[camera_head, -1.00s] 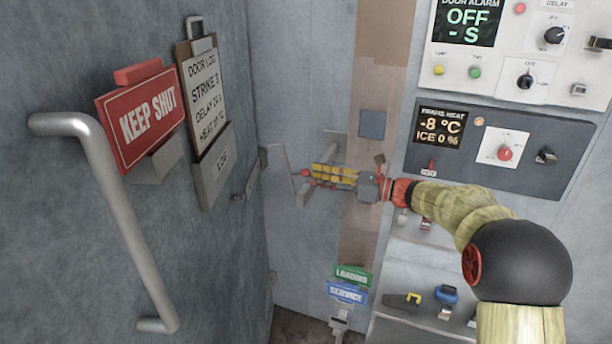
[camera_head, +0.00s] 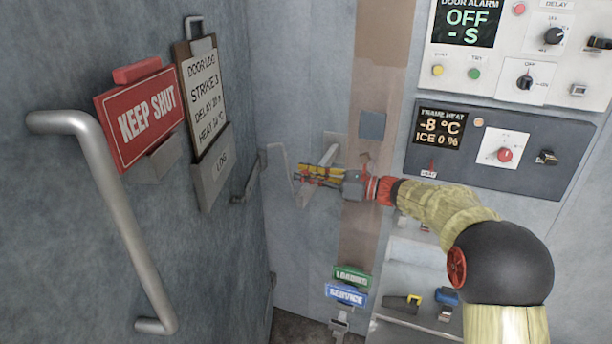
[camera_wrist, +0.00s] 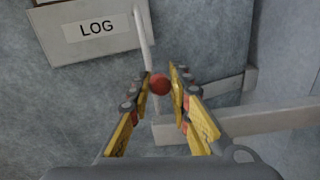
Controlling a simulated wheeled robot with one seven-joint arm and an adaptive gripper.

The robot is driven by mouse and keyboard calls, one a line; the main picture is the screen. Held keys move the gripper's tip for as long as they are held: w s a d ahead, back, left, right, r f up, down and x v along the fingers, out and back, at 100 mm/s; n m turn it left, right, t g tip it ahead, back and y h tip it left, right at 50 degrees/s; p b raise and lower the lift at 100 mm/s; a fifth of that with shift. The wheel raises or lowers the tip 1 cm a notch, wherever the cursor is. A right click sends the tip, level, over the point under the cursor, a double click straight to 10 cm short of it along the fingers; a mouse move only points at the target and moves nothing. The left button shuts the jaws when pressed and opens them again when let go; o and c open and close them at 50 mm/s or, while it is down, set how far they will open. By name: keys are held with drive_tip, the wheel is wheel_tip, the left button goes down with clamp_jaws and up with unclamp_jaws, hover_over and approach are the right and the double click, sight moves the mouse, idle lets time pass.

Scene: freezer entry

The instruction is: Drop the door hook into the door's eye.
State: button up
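The door hook is a pale bent rod (camera_head: 291,171) beside the door's edge, with a red knob (camera_wrist: 160,85) near its lower part. In the wrist view the rod (camera_wrist: 143,40) runs up past the LOG holder. My gripper (camera_head: 304,176) is at the knob, its yellow fingers apart on either side of it; narrow gaps seem to show, and contact cannot be told for sure. A dark strap-like bracket (camera_head: 245,182) on the door's edge may carry the eye; it also shows in the wrist view (camera_wrist: 230,87). The eye's opening cannot be made out.
The grey door (camera_head: 60,220) fills the left, with a long handle (camera_head: 115,215), a KEEP SHUT sign (camera_head: 139,114) and a log board (camera_head: 204,95). Control panels (camera_head: 500,145) stand at the right.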

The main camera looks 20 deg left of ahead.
clamp_jaws()
idle(0.3)
drive_tip(key=shift+r+p, duration=0.1)
drive_tip(key=shift+p, duration=0.25)
